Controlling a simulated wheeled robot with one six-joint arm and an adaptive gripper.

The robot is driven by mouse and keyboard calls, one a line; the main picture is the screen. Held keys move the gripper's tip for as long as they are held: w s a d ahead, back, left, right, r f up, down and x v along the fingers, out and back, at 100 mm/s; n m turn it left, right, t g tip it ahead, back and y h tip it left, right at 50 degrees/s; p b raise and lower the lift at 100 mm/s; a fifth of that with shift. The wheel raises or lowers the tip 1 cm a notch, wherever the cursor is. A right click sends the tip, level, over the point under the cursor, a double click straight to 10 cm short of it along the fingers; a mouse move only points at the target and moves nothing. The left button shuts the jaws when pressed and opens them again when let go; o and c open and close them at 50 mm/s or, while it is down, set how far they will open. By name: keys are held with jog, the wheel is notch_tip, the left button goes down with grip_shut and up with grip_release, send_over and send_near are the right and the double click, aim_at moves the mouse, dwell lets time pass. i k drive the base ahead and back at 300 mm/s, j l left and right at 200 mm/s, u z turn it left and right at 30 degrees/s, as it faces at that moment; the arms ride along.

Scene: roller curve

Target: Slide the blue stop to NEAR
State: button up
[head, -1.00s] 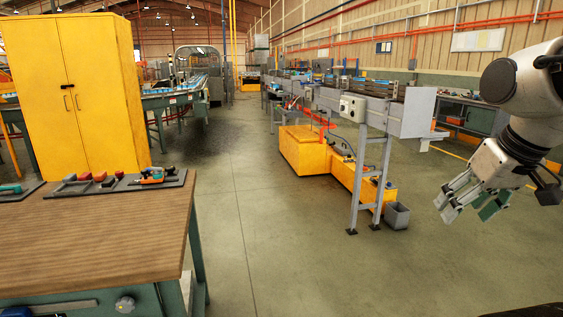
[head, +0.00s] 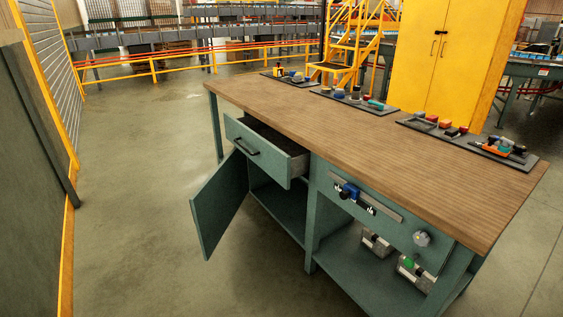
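The blue stop (head: 348,191) sits on a grey metal rail (head: 366,196) fixed to the front of the green workbench, below the wooden top. It is toward the left part of the rail. A dark label plate with small pale marks lies just under the rail to the right of the stop; its lettering is too small to read. My gripper is not in the head view now, so its state does not show.
The workbench top (head: 300,120) carries tool trays along its back edge. A drawer (head: 262,150) is pulled out and a cabinet door (head: 218,207) hangs open, left of the rail. A knob (head: 422,239) is right of it. Floor (head: 140,250) at left is clear.

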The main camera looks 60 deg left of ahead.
aim_at(350, 191)
jog(key=u, duration=1.8)
